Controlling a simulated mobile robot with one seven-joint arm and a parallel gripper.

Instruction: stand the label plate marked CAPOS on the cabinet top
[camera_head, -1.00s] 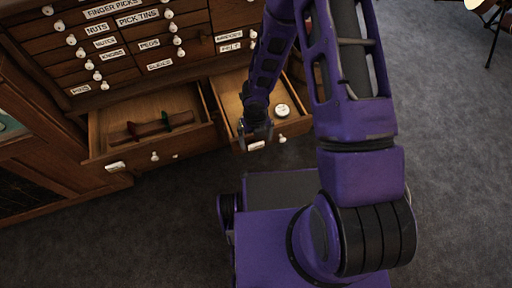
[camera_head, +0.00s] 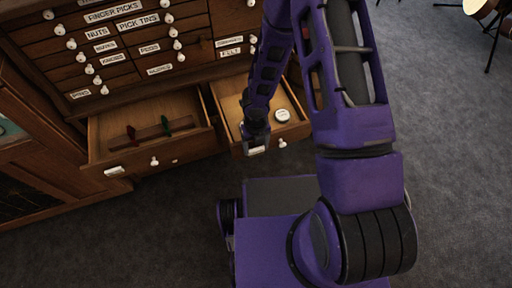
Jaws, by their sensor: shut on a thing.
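My gripper (camera_head: 256,142) is low at the left part of the front of the right open drawer (camera_head: 294,131), and its fingers are shut on a small white label plate (camera_head: 257,151). The plate is at the drawer front; I cannot tell whether it touches the wood. Its writing is too small to read, so I cannot confirm CAPOS. The cabinet (camera_head: 190,77) is dark wood with several labelled small drawers. Its top is out of view.
The left open drawer (camera_head: 190,143) holds a dark bar with red and green pieces. A round white tin (camera_head: 282,115) lies in the right drawer. A white plate (camera_head: 114,171) is on the left drawer's front.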

